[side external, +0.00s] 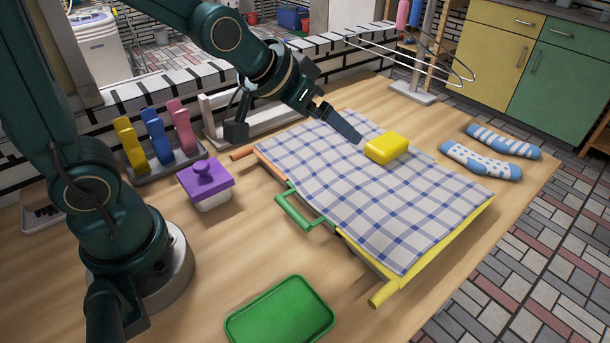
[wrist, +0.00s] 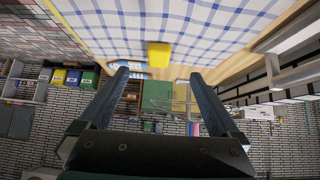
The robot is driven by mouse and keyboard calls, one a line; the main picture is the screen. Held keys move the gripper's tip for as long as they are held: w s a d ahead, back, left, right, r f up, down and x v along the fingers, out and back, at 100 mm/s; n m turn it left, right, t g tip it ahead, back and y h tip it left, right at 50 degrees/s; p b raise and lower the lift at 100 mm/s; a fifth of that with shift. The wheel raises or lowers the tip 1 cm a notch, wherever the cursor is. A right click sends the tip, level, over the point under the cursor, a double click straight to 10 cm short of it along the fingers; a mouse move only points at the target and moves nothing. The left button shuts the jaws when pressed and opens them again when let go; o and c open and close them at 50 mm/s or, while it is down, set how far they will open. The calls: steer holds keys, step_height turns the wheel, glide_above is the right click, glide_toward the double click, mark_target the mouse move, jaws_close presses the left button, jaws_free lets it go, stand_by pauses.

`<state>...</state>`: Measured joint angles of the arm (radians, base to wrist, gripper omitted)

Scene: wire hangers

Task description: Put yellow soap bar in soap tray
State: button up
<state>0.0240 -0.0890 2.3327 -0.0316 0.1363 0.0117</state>
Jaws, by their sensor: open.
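The yellow soap bar (side external: 386,147) lies on the blue-and-white checked cloth (side external: 340,190), toward its far right part. It also shows in the wrist view (wrist: 159,55), ahead of and between the fingertips. My gripper (side external: 350,132) is just left of the soap in the side view, above the cloth, with a gap to the soap. In the wrist view its two fingers (wrist: 158,75) are spread apart with nothing between them. The green tray (side external: 280,314), likely the soap tray, lies flat and empty at the table's near edge.
The cloth lies over a board with a green handle (side external: 298,211) and a yellow rod (side external: 384,293). A purple-lidded box (side external: 205,180), a rack of coloured pegs (side external: 158,140) and blue patterned socks (side external: 482,160) stand or lie around it. A wire hanger stand (side external: 415,90) is at the back.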

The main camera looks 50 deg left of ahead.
steer(key=shift+o, duration=0.2)
steer(key=s+r+g, duration=0.1)
steer(key=s+g, duration=0.2)
steer(key=s, duration=1.3)
steer(key=shift+a, duration=0.45)
steer(key=shift+w, duration=0.1)
steer(key=w+r+t, duration=0.2)
steer(key=w+r, duration=0.5)
steer(key=w, duration=0.2)
steer(key=g, duration=0.2)
glide_above(387, 141)
steer(key=s, duration=0.3)
step_height(387, 141, down, 13)
steer(key=shift+r, duration=0.1)
steer(key=shift+w+f, duration=0.2)
steer(key=shift+f, duration=0.6)
steer(key=shift+x, duration=1.95)
